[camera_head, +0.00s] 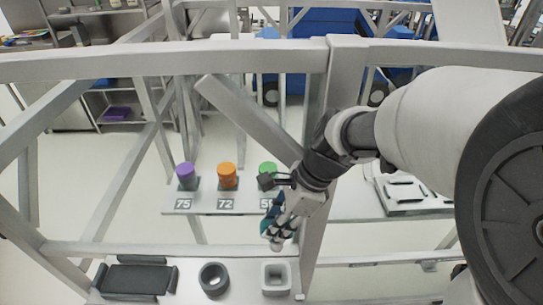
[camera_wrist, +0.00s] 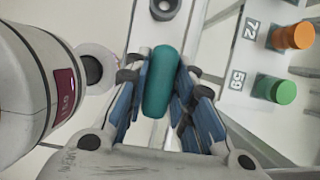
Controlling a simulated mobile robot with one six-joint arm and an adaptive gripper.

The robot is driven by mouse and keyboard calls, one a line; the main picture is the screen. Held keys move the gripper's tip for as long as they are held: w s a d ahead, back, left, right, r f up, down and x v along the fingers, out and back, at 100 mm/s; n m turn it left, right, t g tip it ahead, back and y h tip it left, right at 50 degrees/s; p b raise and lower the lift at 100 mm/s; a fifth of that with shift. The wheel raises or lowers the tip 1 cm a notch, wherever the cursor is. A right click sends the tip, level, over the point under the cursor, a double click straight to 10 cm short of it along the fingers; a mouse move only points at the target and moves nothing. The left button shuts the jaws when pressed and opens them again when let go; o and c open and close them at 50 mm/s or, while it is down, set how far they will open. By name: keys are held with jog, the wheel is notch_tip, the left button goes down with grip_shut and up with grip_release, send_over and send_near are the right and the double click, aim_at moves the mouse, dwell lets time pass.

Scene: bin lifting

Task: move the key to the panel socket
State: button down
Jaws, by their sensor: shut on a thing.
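My gripper (camera_head: 278,226) is shut on a teal, rounded, elongated piece, which I take to be the key (camera_wrist: 160,85). It sits between the blue-padded fingers (camera_wrist: 162,75) in the wrist view. In the head view the gripper and arm mostly hide the key. The gripper hangs above and behind the front ledge. On that ledge are a pale square socket (camera_head: 265,278), just below the gripper in the picture, and a dark round ring (camera_head: 214,290) to its left. I cannot tell which is the panel socket. The key is apart from both.
Purple (camera_head: 186,171), orange (camera_head: 227,172) and green (camera_head: 268,169) knobs stand on a shelf behind, with number labels. A black tray (camera_head: 137,279) lies at the ledge's left. A slanted metal beam (camera_head: 245,118) and an upright post (camera_head: 318,235) stand close to my arm.

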jog(key=shift+r, duration=0.15)
jog(key=shift+r+p, duration=2.9)
jog(key=shift+p, duration=0.3)
jog(key=shift+f, duration=0.1)
